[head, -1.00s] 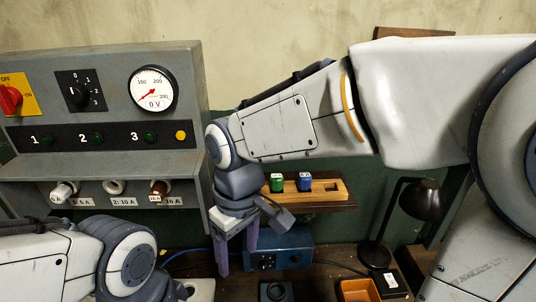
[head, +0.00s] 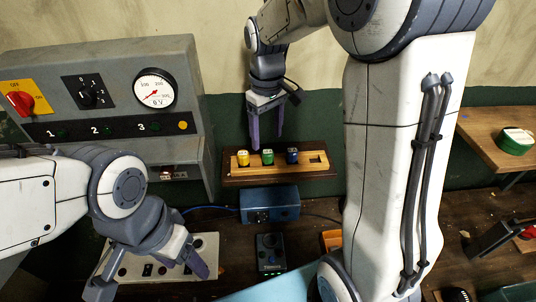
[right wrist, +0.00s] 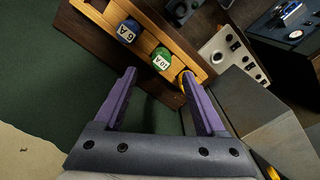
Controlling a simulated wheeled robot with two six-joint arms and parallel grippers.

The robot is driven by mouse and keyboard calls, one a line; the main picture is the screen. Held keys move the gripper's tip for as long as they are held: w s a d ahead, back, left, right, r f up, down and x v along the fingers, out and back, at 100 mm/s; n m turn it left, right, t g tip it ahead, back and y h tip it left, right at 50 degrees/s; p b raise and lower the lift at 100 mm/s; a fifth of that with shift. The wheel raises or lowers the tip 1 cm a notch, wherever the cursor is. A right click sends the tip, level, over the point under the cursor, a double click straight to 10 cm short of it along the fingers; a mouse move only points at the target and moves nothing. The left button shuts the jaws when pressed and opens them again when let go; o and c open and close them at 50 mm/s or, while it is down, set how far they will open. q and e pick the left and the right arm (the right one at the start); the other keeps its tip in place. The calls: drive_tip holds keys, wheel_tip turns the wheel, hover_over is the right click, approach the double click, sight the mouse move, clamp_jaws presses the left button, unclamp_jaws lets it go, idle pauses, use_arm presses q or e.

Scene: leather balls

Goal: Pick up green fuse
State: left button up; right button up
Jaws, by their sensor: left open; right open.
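The green fuse (head: 267,157) stands upright in a wooden rack (head: 318,161), between a yellow fuse (head: 243,158) and a blue fuse (head: 292,156). My right gripper (head: 267,140) is open and empty, pointing down close to the rack. In the right wrist view the green fuse (right wrist: 162,60), labelled 10 A, shows just beyond the space between the open fingertips (right wrist: 158,74). The blue fuse (right wrist: 128,32) is to its upper left; the yellow fuse (right wrist: 182,82) is partly hidden by a finger. My left gripper (head: 146,278) is open, low at left.
A grey panel with a gauge (head: 155,88) stands left of the rack. A blue box (head: 270,205) is below the rack. A socket plate (head: 207,247), a dark control box (head: 270,252) and an orange bin (head: 331,240) lie on the bench. Another green object (head: 515,142) sits on the right shelf.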

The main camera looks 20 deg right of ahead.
sight(268, 151)
drive_tip(key=f, duration=0.1)
drive_tip(key=f+p, duration=0.1)
drive_tip(key=f, duration=0.1)
drive_tip(key=f+p, duration=0.1)
drive_tip(key=shift+s+f, duration=0.15)
drive_tip(key=shift+s, duration=0.2)
drive_tip(key=shift+f, duration=0.3)
clamp_jaws()
drive_tip(key=shift+r, duration=0.15)
